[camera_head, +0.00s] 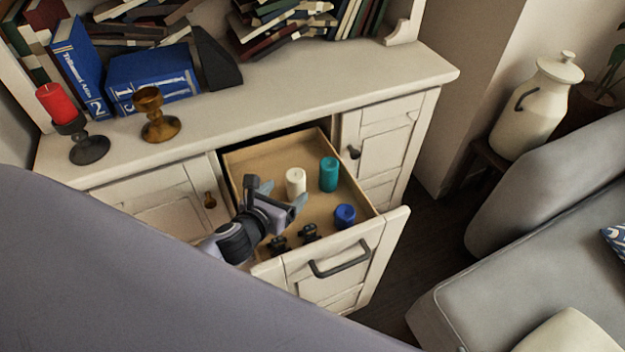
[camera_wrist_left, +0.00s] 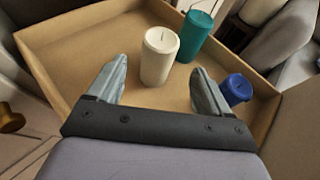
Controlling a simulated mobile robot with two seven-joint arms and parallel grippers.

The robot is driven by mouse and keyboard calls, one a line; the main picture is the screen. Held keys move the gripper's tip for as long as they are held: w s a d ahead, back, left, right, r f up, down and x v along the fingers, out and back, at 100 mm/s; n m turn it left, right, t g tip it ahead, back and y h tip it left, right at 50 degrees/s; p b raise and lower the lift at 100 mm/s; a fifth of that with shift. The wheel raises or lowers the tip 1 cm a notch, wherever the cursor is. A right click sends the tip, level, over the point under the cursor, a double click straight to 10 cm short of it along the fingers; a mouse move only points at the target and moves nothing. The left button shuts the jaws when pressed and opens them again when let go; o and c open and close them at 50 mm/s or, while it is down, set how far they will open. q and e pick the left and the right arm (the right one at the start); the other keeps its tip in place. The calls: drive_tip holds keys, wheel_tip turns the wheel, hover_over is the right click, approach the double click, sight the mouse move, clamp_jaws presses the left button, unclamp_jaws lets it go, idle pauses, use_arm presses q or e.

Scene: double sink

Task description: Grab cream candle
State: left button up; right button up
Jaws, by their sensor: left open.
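The cream candle (camera_head: 296,182) stands upright in the open drawer (camera_head: 258,156). It also shows in the left wrist view (camera_wrist_left: 159,56), just beyond and between my fingertips. My left gripper (camera_head: 277,192) is over the drawer, open and empty, with its fingers pointing at the cream candle. In the left wrist view, its two fingers (camera_wrist_left: 158,78) are spread wide. I cannot tell whether they touch the candle. My right gripper is not in view.
A teal candle (camera_head: 328,174) stands right of the cream one, and a short blue candle (camera_head: 345,216) sits nearer the drawer front. Two small dark objects (camera_head: 309,232) lie by the front. A red candle (camera_head: 56,104) and a brass holder (camera_head: 157,115) stand on the cabinet top.

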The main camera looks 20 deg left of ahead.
sight(291, 187)
use_arm(q)
drive_tip(key=shift+w+d, duration=0.2)
drive_tip(key=shift+w, duration=0.2)
drive_tip(key=shift+w+f, duration=0.15)
drive_tip(key=shift+w, duration=0.15)
drive_tip(key=x, duration=0.1)
drive_tip(key=b+x, duration=0.1)
drive_tip(key=x, duration=0.3)
drive_tip(key=shift+s+a+f, duration=0.1)
drive_tip(key=shift+a+f, duration=0.25)
drive_tip(key=shift+w+f+b, duration=0.15)
drive_tip(key=shift+w+b, duration=0.2)
drive_tip(key=shift+w, duration=0.25)
drive_tip(key=c, duration=1.1)
